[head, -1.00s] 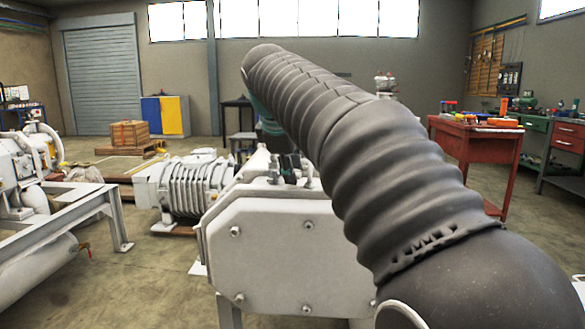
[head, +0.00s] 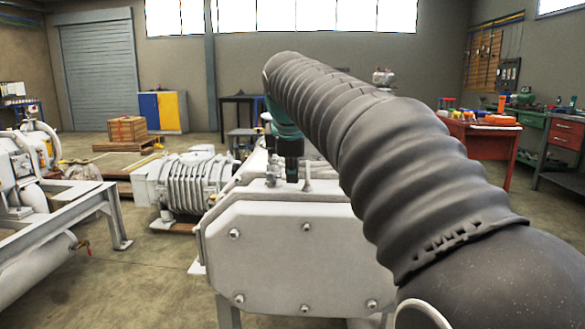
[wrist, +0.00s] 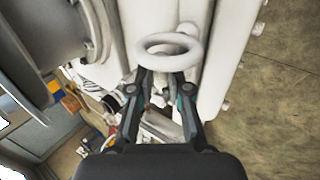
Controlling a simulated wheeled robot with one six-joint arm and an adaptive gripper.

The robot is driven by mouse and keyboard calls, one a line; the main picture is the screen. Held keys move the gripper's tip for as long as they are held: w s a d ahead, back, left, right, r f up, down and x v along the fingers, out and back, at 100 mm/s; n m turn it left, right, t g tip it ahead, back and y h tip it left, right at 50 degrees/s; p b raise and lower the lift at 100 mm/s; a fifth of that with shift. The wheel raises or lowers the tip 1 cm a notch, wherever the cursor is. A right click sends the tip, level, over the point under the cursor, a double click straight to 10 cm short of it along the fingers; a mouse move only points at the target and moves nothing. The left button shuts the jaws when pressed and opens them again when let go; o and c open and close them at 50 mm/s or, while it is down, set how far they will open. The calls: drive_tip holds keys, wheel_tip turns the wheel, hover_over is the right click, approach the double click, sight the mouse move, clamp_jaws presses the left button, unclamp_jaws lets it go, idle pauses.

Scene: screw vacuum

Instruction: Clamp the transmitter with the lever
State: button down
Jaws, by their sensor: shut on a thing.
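My gripper (wrist: 165,82) points down over the pale pump housing in the wrist view. Its two dark fingers meet a white ring (wrist: 170,65), which covers the fingertips; the jaws are shut on it. In the head view my gripper (head: 292,176) is a dark shape just above the top of the white machine (head: 290,255), between small upright fittings. One fitting (head: 307,177) stands to its right and another (head: 271,170) to its left. The ring is not clear in the head view. I cannot tell the transmitter or the lever apart from these small parts.
My arm's dark sleeve hides the machine's right side. A ribbed pump (head: 190,187) stands to the left, with a white frame (head: 85,215) further left. A red workbench (head: 477,150) is at the right. The floor (head: 150,280) at front left is clear.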

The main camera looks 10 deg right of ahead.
drive_tip(key=c, duration=1.1)
unclamp_jaws()
drive_tip(key=v, duration=1.2)
drive_tip(key=s+f+m, duration=0.5)
drive_tip(key=s+f, duration=0.2)
drive_tip(key=f, duration=0.4)
drive_tip(key=s+f+m+y, duration=0.1)
drive_tip(key=s+f+m, duration=0.3)
drive_tip(key=s+f, duration=0.4)
drive_tip(key=s+d+f+m+g+y+p, duration=0.1)
drive_tip(key=s+f+m, duration=0.4)
drive_tip(key=f, duration=0.9)
drive_tip(key=shift+s+d+f+m, duration=0.1)
drive_tip(key=shift+s+m, duration=0.05)
drive_tip(key=shift+s, duration=0.65)
drive_tip(key=shift+s+d+f+m, duration=0.1)
drive_tip(key=shift+s+m, duration=0.05)
drive_tip(key=shift+s, duration=0.65)
